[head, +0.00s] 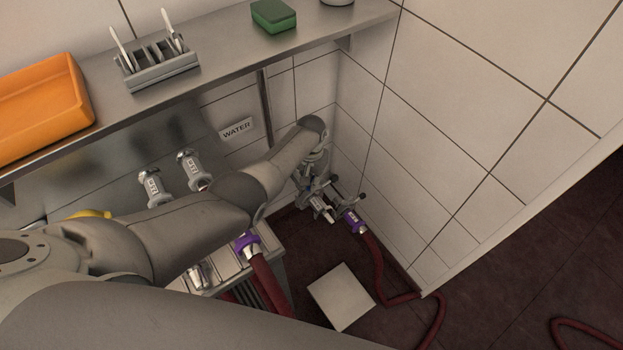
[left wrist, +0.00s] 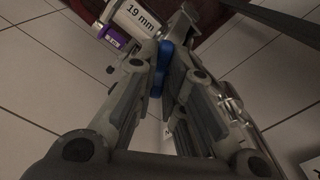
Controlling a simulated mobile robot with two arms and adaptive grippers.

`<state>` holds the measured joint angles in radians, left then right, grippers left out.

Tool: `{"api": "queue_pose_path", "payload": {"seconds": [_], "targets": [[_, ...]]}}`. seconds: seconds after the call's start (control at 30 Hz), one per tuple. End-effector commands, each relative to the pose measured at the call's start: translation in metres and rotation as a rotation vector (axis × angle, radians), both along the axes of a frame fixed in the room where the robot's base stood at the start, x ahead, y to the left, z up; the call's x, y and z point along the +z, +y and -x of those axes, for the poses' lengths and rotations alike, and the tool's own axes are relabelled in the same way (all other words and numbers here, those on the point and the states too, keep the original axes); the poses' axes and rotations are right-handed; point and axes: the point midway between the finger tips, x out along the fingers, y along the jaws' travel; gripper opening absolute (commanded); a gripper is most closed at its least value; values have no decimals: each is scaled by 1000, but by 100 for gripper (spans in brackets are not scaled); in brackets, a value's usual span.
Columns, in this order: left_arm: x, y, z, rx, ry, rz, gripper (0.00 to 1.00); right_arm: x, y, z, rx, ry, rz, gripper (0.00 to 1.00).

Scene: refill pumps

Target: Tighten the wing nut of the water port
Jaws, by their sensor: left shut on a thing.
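The WATER sign (head: 237,129) is on the wall above the corner. My left arm reaches down into that corner, and my left gripper (head: 317,190) is at the metal port fittings there. In the left wrist view my left gripper (left wrist: 165,75) is shut on a blue piece, apparently the wing nut (left wrist: 162,62); the fingers hide much of it. A purple-banded hose coupling (head: 352,221) is beside the gripper; a purple-banded coupling (left wrist: 112,38) also shows near a "19 mm" label (left wrist: 141,18). How tight the nut is cannot be seen. My right gripper is not in view.
A steel shelf (head: 215,82) holds an orange bin (head: 42,105), a grey rack (head: 158,68) and a green sponge (head: 273,15). Metal couplings (head: 192,170) are on the left. A red hose (head: 378,275) and a pale square block (head: 341,297) lie on the dark floor.

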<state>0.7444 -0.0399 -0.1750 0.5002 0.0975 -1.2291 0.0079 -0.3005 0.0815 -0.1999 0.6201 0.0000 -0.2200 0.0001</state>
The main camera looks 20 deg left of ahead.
Motion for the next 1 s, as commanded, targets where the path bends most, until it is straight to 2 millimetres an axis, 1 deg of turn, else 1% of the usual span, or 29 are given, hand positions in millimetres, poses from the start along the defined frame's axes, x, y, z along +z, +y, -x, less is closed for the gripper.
{"api": "queue_pose_path", "payload": {"seconds": [0.2, 0.5, 0.7, 1.0], "targets": [[-2, -1, 2, -183, 5, 1, 0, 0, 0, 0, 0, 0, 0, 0], [-2, 0, 2, -357, 4, 0, 0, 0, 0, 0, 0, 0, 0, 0], [-2, 0, 2, -413, 5, 0, 0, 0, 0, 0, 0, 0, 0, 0], [-2, 0, 3, -434, 4, 0, 0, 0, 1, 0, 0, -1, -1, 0]]}}
